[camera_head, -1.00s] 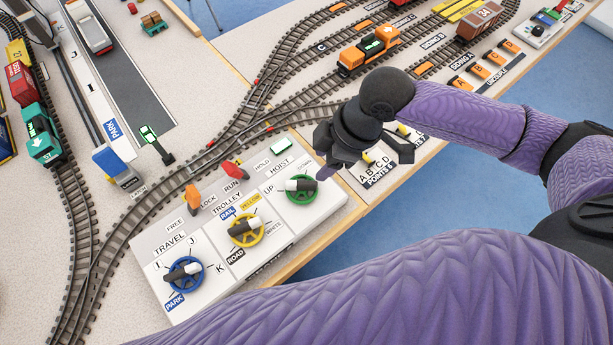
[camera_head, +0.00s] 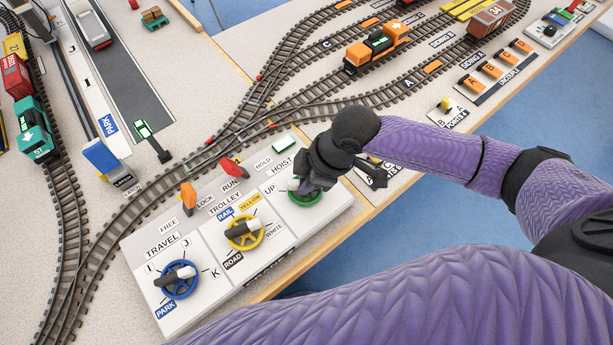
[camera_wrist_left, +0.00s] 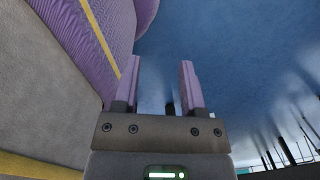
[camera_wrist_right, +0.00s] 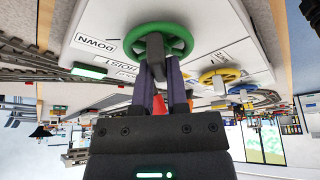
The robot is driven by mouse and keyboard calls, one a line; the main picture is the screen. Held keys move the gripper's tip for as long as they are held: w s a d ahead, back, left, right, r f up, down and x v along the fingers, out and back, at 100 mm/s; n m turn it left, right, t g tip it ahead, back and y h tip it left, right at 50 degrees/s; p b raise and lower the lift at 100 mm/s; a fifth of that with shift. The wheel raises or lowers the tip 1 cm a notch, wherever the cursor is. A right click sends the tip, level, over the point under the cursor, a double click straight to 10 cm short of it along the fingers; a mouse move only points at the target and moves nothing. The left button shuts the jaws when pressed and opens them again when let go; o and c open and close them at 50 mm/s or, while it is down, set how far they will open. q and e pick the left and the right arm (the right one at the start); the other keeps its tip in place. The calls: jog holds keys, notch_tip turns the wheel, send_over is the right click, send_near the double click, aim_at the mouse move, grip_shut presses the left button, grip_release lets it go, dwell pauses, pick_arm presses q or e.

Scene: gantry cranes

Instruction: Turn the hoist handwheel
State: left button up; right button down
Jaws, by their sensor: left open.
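The green hoist handwheel (camera_head: 306,196) is at the right end of the white control panel (camera_head: 210,273), beside the UP and HOIST labels. It also shows in the right wrist view (camera_wrist_right: 180,36). My right gripper (camera_head: 308,184) is over it from above. In the right wrist view its fingers (camera_wrist_right: 161,68) are close together and reach the middle of the wheel, closed on its handle bar. The fingers hide most of the bar, so I cannot tell where its white end points. My left gripper (camera_wrist_left: 158,80) is open and empty, away from the panel.
The yellow trolley handwheel (camera_head: 245,232) and blue travel handwheel (camera_head: 178,279) are left of the hoist wheel. An orange lever (camera_head: 188,194) and a red lever (camera_head: 232,168) stand along the panel's back. Model tracks run behind, with an orange locomotive (camera_head: 377,50).

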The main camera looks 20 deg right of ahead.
jog(key=shift+r+p, duration=0.1)
jog(key=shift+p, duration=0.25)
jog(key=m+p, duration=0.1)
jog(key=p, duration=0.1)
jog(key=m+p, duration=0.1)
jog(key=p, duration=0.2)
jog(key=shift+s+r+m+t+h, duration=0.1)
jog(key=shift+r+m+t+h, duration=0.2)
jog(key=shift+m+t, duration=0.1)
jog(key=m+t+h+p, duration=0.1)
jog(key=m+p, duration=0.4)
jog(key=p, duration=0.2)
jog(key=shift+a+f, duration=0.15)
jog(key=m+p, duration=0.1)
jog(key=m, duration=0.1)
jog(key=m+h+p, duration=0.1)
jog(key=shift+f+m+t+h, duration=0.15)
jog(key=shift+m+t+h, duration=0.15)
jog(key=shift+m+t, duration=0.1)
pick_arm(q)
jog(key=w+d+r+p, duration=0.1)
jog(key=w+r, duration=0.2)
jog(key=r, duration=1.2)
jog(key=shift+w+d+r+t, duration=0.15)
jog(key=shift+d+r+t, duration=0.15)
jog(key=shift+r+t, duration=0.1)
pick_arm(e)
jog(key=shift+m+h, duration=0.3)
jog(key=shift+m, duration=0.3)
jog(key=shift+f, duration=0.1)
